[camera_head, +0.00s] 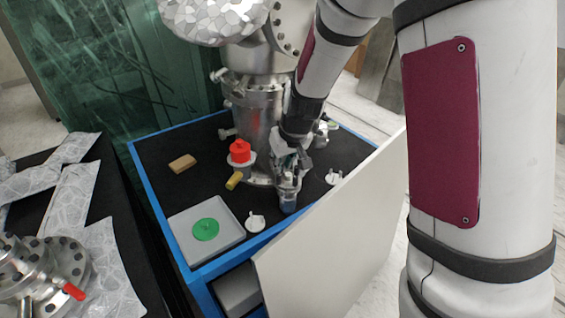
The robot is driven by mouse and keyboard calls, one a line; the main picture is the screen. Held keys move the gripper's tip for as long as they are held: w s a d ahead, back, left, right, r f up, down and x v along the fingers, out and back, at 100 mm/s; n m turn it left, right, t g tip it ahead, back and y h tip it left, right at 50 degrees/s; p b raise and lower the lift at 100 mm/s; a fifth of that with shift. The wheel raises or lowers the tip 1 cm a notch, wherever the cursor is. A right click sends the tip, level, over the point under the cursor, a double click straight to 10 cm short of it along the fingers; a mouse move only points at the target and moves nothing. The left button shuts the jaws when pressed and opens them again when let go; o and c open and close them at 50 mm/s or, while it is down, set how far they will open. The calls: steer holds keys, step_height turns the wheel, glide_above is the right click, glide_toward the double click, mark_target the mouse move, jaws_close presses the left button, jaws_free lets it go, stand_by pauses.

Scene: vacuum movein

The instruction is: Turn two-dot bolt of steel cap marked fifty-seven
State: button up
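A steel vacuum column (258,125) with side ports stands on the black top of a blue-edged bench. I cannot make out the number fifty-seven or any two-dot bolt, so I cannot tell which part is the marked cap. My gripper (288,192) points down just right of the column's foot. A small blue-grey cylinder (288,205) shows right at the fingertips. I cannot tell whether the fingers grip it or only stand over it. My arm and gripper hide part of the column's right side.
The bench (206,152) also bears a red-topped piece (240,151), a yellow piece (234,181), a tan block (182,164), a grey plate (183,228) with a green disc (205,229), and white fittings (255,222). A pale panel (335,220) leans in front. A bolted steel flange (25,268) sits at lower left.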

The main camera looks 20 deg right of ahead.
jaws_close()
steer(key=shift+s+a+r+p, duration=0.1)
steer(key=shift+p, duration=0.3)
steer(key=m+h+p, duration=0.1)
steer(key=m+p, duration=0.1)
steer(key=p, duration=0.1)
steer(key=shift+s+a+r+m, duration=0.1)
steer(key=shift+m, duration=0.3)
steer(key=m+h+p, duration=0.1)
steer(key=m+p, duration=0.1)
steer(key=shift+p, duration=0.4)
steer(key=shift+m+g+h+p, duration=0.4)
steer(key=shift+m+p, duration=0.4)
steer(key=shift+m, duration=0.4)
steer(key=shift+f, duration=0.2)
